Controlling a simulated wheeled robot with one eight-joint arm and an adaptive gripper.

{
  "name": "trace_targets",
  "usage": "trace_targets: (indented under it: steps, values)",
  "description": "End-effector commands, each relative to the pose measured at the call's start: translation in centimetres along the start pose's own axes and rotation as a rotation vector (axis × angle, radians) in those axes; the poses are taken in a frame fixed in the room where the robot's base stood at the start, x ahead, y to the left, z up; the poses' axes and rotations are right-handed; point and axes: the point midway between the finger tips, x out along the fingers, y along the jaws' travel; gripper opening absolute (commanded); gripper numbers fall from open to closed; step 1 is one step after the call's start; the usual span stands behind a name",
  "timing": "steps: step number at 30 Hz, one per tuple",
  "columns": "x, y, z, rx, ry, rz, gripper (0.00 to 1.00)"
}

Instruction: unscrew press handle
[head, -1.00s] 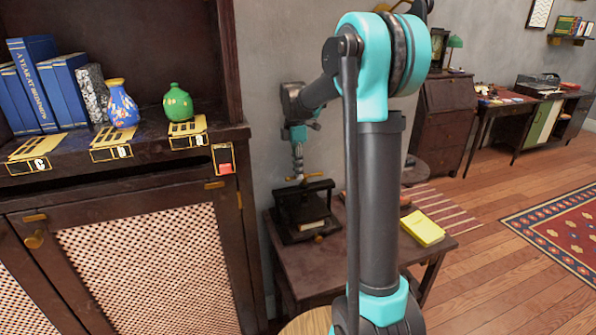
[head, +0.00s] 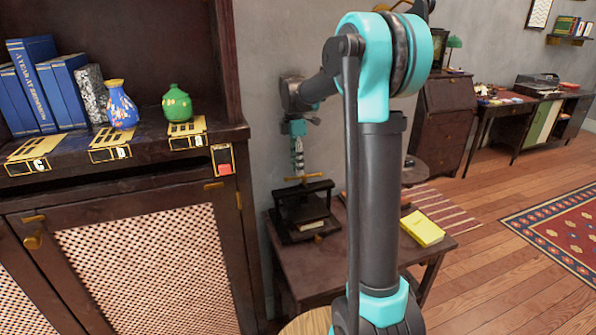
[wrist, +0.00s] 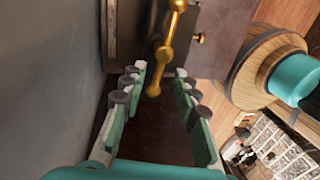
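The black press (head: 304,212) stands on a small dark table against the grey wall. Its brass T-shaped handle (head: 304,178) sticks up from the top on a screw. My gripper (head: 299,174) points down just above the handle. In the wrist view, my gripper (wrist: 158,76) has its two fingers apart with nothing gripped. Whether a finger touches the handle is not clear.
A dark cabinet (head: 130,168) with lattice doors stands close on the left, bearing books and vases. A yellow pad (head: 422,229) lies on the small table (head: 300,268), right of the press. The wall (wrist: 50,90) runs close along my gripper's left side in the wrist view.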

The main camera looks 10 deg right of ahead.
Motion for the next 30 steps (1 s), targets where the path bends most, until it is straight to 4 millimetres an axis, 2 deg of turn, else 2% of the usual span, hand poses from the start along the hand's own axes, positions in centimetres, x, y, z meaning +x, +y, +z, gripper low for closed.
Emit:
trace_targets:
  steps: [9, 15, 21, 30]
  values:
    - [-6.5, 0.0, 0.0, 0.000, 0.000, 0.000, 0.30]
    - [-9.2, 0.0, 0.1, 0.000, 0.000, 0.000, 0.30]
    - [-10.0, 0.0, 0.1, 0.001, 0.000, 0.000, 0.30]
    - [-9.9, -0.1, 0.1, 0.008, 0.000, 0.002, 0.30]
